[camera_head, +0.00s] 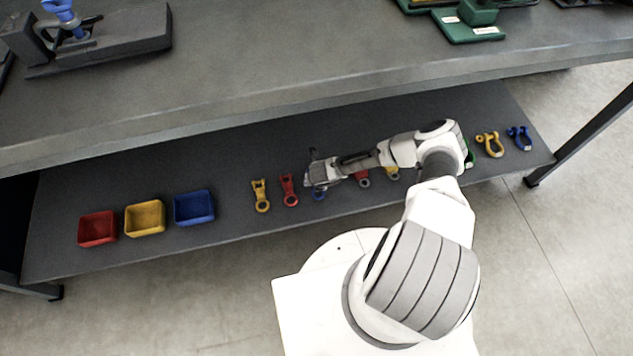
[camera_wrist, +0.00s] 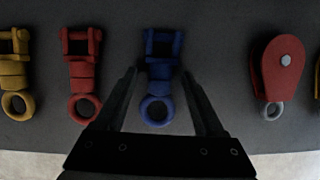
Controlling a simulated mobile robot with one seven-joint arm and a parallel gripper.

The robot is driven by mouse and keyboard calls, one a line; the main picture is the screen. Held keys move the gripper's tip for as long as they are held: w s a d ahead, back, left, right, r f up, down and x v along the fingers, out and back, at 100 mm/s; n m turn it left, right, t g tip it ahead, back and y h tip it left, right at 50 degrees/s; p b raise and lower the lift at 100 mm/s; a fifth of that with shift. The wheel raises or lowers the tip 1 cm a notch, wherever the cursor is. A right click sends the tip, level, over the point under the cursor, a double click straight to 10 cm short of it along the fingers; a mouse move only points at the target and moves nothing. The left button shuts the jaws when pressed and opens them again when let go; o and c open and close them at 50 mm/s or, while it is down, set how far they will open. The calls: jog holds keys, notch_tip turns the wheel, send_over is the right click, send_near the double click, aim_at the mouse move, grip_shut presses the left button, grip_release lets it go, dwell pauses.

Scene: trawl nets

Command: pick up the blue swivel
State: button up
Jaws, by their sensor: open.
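The blue swivel (camera_wrist: 160,72) lies flat on the lower shelf, its fork end toward the top of the wrist view and its ring toward the bottom. My gripper (camera_wrist: 160,78) is open, with one finger on each side of the swivel and a gap showing on both sides. In the head view my gripper (camera_head: 312,172) is low over the shelf and covers most of the blue swivel (camera_head: 319,195); only a small blue part shows below it. I cannot tell the exact height of the fingertips above the shelf.
A red swivel (camera_wrist: 81,75) and a yellow swivel (camera_wrist: 15,75) lie to the left. A red pulley block (camera_wrist: 283,68) lies to the right. Red (camera_head: 97,229), yellow (camera_head: 145,218) and blue (camera_head: 194,208) bins stand at the shelf's left. The upper table's edge (camera_head: 250,112) overhangs the shelf.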

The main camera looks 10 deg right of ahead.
grip_shut()
dwell(1.3)
